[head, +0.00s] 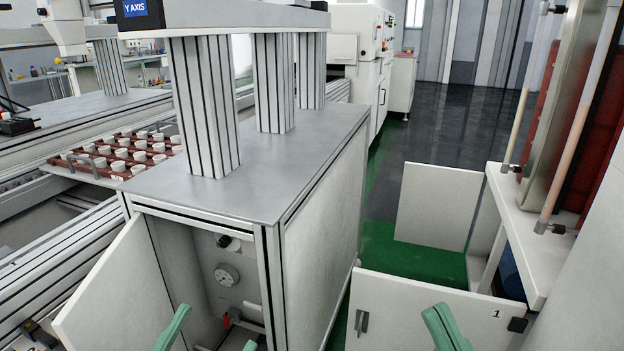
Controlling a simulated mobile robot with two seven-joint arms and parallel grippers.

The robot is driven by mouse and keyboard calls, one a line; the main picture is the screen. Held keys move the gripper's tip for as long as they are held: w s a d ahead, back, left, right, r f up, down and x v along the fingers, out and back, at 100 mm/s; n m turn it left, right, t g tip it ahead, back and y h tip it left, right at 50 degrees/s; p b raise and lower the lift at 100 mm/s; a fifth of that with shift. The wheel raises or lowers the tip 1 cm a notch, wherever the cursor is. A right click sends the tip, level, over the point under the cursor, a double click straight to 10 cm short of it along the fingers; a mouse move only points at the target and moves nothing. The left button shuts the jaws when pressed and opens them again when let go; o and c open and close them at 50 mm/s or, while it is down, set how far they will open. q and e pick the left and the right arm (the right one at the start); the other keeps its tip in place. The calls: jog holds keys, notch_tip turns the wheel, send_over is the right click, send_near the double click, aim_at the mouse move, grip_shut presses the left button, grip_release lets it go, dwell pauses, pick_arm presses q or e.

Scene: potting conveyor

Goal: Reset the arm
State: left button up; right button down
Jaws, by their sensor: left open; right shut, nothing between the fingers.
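My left gripper (217,326) is at the bottom edge, left of centre. Its two green fingers stand apart with nothing between them, in front of the open cabinet (345,190). My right gripper (437,314) is at the bottom edge, right of centre. Its green fingers are together and hold nothing, in front of a white panel marked 1 (400,297). Only the finger ends show; the rest of both arms is out of the picture. I cannot tell whether either gripper touches anything.
The cabinet's white door (115,290) stands open at the left, showing a pressure gauge (227,275) inside. A red-brown tray (75,167) of white pots is beyond. A white shelf (515,220) juts in at the right. Dark floor (450,125) lies clear at the back.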

pick_arm(q)
jog(key=s+r+m+h, duration=0.2)
jog(key=s+r, duration=0.3)
jog(key=r, duration=0.4)
jog(key=w+a+f+n+g+y+p, duration=0.35)
jog(key=w+f+n+y+p, duration=0.55)
jog(key=p, duration=0.8)
pick_arm(e)
jog(key=w+d+f+m+g+h, duration=0.35)
jog(key=w+f+m+h, duration=0.3)
jog(key=h, duration=0.35)
pick_arm(q)
jog(key=s+a+f+n+g+y+p, duration=0.1)
jog(key=s+f+g+y+p, duration=0.3)
jog(key=s+f+g+p, duration=0.4)
jog(key=s+f+p, duration=0.1)
jog(key=s+p, duration=0.1)
jog(key=p, duration=0.3)
jog(key=shift+s+f+g, duration=0.3)
jog(key=shift+g, duration=0.05)
pick_arm(e)
jog(key=s+f+m+g+h, duration=0.3)
jog(key=s+f+m+g, duration=0.1)
jog(key=s+f+g, duration=0.4)
notch_tip(320, 180, down, 3)
jog(key=shift+s+d+r+g, duration=0.1)
jog(key=shift+s+d+g, duration=0.35)
jog(key=shift+g, duration=0.2)
jog(key=shift+w, duration=0.1)
